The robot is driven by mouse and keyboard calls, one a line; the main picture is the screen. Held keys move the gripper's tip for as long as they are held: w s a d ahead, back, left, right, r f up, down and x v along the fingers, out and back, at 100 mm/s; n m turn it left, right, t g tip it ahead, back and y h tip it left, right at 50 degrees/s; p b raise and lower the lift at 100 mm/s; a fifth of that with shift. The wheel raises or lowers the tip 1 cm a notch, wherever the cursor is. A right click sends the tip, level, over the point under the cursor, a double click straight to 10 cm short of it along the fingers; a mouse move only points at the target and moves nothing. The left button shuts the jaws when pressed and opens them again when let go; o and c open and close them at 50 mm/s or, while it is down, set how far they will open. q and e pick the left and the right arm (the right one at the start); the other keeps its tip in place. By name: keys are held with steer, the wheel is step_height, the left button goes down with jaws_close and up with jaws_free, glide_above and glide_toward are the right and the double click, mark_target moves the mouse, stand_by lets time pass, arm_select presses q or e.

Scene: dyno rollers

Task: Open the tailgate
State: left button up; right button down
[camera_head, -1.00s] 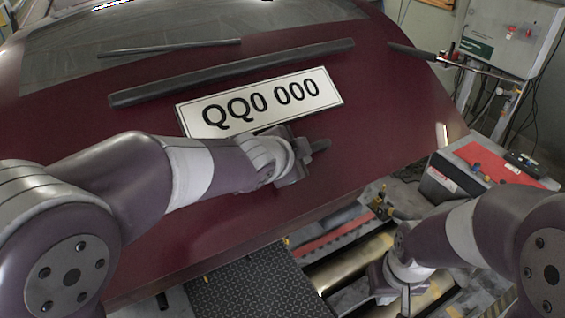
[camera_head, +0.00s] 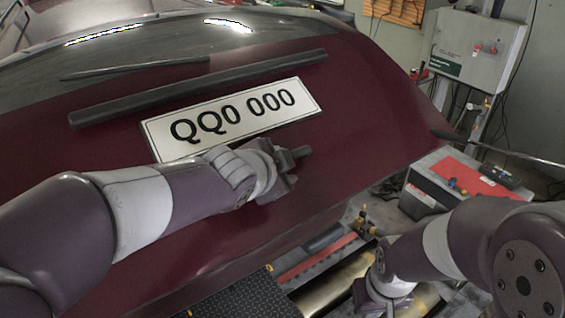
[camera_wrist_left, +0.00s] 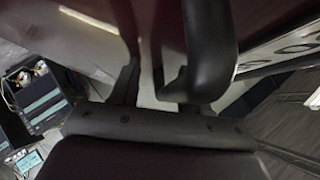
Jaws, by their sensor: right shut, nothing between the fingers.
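The dark red tailgate (camera_head: 350,100) of a car fills the left and middle of the head view, with a white plate (camera_head: 232,118) reading QQ0 000. It looks closed; no gap shows. My left gripper (camera_head: 285,168) is close to the tailgate, just below the plate's right half. A short dark piece (camera_head: 301,153) sticks out beside its fingers. In the left wrist view, the left fingers (camera_wrist_left: 152,88) stand apart, and a black curved bar (camera_wrist_left: 209,45) overlaps the right finger; whether they touch is unclear. My right gripper (camera_head: 385,305) is low, away from the tailgate, shut and partly cut off.
A long black strip (camera_head: 200,88) runs above the plate. At the right stand a red-and-grey box (camera_head: 455,180) and a wall cabinet (camera_head: 475,45) with cables. A dark rod (camera_head: 500,152) juts in at the right. Metal rollers (camera_head: 335,282) and a black textured plate (camera_head: 235,300) lie below.

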arm_select(q)
steer(key=shift+s+a+f, duration=0.1)
steer(key=shift+s+a, duration=0.15)
